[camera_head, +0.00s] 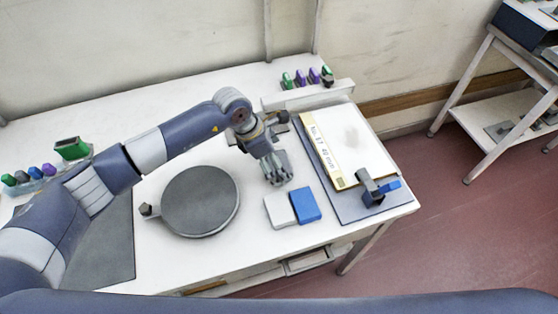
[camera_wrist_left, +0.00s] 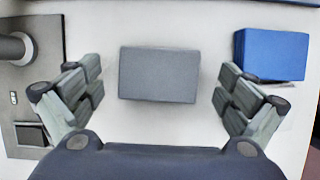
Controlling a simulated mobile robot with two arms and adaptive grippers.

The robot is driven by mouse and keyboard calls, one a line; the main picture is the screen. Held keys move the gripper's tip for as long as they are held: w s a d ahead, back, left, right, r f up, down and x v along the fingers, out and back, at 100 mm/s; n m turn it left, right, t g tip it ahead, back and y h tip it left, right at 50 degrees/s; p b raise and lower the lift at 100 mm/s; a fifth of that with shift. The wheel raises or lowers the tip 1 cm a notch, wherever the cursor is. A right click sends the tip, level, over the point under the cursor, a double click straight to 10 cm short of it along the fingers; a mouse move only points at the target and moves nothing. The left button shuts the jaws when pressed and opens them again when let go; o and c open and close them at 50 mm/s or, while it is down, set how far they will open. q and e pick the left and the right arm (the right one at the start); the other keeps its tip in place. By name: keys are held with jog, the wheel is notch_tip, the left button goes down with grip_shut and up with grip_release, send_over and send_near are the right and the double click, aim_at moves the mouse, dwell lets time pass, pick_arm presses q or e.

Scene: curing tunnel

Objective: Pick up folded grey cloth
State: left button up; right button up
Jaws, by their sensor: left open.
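The folded grey cloth (camera_head: 280,211) lies flat on the white table, left of a folded blue cloth (camera_head: 305,205). In the head view it looks pale. In the left wrist view the grey cloth (camera_wrist_left: 159,74) is a flat rectangle between the two fingers in the picture, touching neither. My left gripper (camera_head: 279,182) is just behind the cloth in the head view and above the table. It is open and empty, with its fingers spread in the left wrist view (camera_wrist_left: 159,92). My right gripper is not in view.
A round dark plate (camera_head: 200,201) lies left of the grey cloth. A clipboard (camera_head: 345,148) with a dark blue clamp (camera_head: 373,188) lies to the right. A rack (camera_head: 310,94) with green and purple items stands at the back. The blue cloth (camera_wrist_left: 271,54) is close beside one finger.

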pick_arm(q)
jog(key=shift+d+f, duration=0.1)
jog(key=shift+f, duration=0.2)
jog(key=c, duration=1)
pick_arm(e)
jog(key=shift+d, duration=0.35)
pick_arm(q)
jog(key=shift+r, duration=0.1)
jog(key=shift+w+r+b, duration=0.1)
jog(key=shift+r+b, duration=0.4)
jog(key=shift+r, duration=0.1)
jog(key=shift+s+r+b, duration=0.3)
jog(key=shift+r+b, duration=0.05)
jog(key=shift+r, duration=0.15)
jog(key=shift+s+r+b, duration=0.3)
jog(key=shift+r, duration=0.2)
jog(key=s+b, duration=0.1)
jog(key=s, duration=0.3)
jog(key=s+r+b, duration=0.1)
jog(key=s, duration=0.4)
jog(key=s+b, duration=0.2)
jog(key=s, duration=0.2)
jog(key=shift+s+d+r, duration=0.1)
jog(key=shift+s+r, duration=0.1)
jog(key=shift+s, duration=0.15)
jog(key=shift+s+r, duration=0.15)
jog(key=shift+s, duration=0.5)
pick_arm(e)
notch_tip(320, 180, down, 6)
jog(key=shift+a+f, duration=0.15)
